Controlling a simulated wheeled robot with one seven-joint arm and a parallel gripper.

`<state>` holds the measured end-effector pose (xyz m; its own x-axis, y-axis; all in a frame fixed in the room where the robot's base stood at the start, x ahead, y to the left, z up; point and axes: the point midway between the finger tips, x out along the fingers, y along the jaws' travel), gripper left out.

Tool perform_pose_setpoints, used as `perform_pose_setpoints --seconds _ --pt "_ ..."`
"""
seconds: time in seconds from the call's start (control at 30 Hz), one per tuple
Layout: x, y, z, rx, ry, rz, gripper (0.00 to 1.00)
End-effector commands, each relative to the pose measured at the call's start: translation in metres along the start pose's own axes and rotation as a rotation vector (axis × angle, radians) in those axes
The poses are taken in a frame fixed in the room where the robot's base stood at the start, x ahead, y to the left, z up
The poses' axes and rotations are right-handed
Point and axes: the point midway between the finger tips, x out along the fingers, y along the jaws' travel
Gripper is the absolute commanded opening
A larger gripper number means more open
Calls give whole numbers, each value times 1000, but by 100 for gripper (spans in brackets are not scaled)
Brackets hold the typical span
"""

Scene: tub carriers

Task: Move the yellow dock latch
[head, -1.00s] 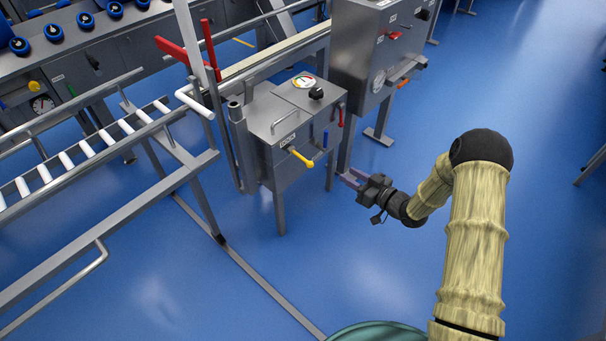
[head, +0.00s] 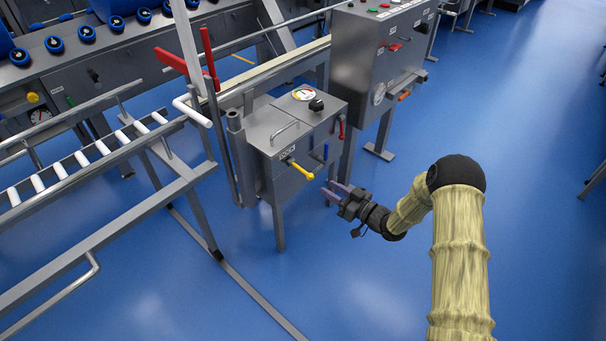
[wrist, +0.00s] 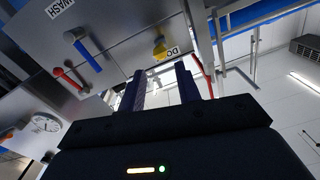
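The yellow dock latch (head: 300,171) is a short yellow lever on the front of a grey steel cabinet (head: 298,205), beside a small label. It points out and down to the right in the head view. In the wrist view the latch (wrist: 160,49) shows as a yellow block beyond the fingertips, by a partly hidden label reading "DO". My gripper (head: 328,190) is right of and slightly below the latch in the head view, apart from it. In the wrist view my gripper (wrist: 160,70) has its two fingers spread with nothing between them.
A blue handle (wrist: 82,48) near a "WASH" label and a red handle (wrist: 68,80) are on the same cabinet. A taller control cabinet (head: 372,50) stands behind. A roller conveyor frame (head: 110,185) is at left. Blue floor (head: 520,130) is open at right.

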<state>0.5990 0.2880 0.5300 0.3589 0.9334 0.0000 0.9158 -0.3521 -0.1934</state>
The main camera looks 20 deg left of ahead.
Motion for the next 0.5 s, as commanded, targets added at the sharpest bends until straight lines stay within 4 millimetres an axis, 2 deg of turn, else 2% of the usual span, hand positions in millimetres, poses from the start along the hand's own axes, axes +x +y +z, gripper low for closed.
perform_pose_setpoints --seconds 0.5 --pt "92 0 2 -2 1 -1 33"
